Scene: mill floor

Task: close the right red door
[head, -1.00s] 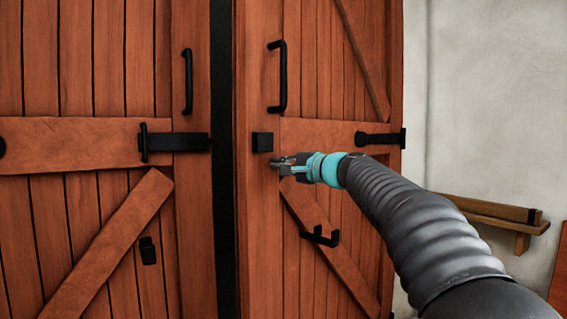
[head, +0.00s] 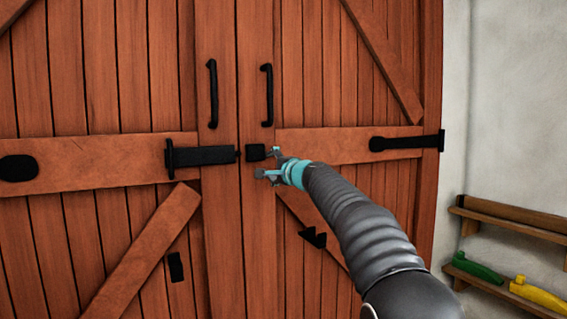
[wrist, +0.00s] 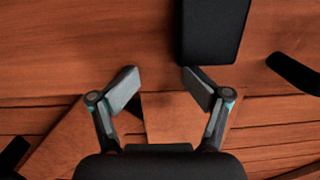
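The right red door (head: 337,92) stands level with the left red door (head: 90,95), with only a thin dark seam between them. The right door carries a tall black handle (head: 268,95) and a small square black block (head: 256,152) near its inner edge. My gripper (head: 268,164) is open just below and right of that block, close to the door face; whether it touches is unclear. In the wrist view my open gripper (wrist: 161,84) has nothing between its fingers. The wood fills that view, and the black block (wrist: 212,30) is just above the right finger.
The left door has a black sliding bolt (head: 203,156) ending near the seam, and its own handle (head: 212,94). A black hook (head: 313,237) sits lower on the right door. At right, a wooden wall shelf (head: 515,213) stands above green and yellow objects (head: 540,295).

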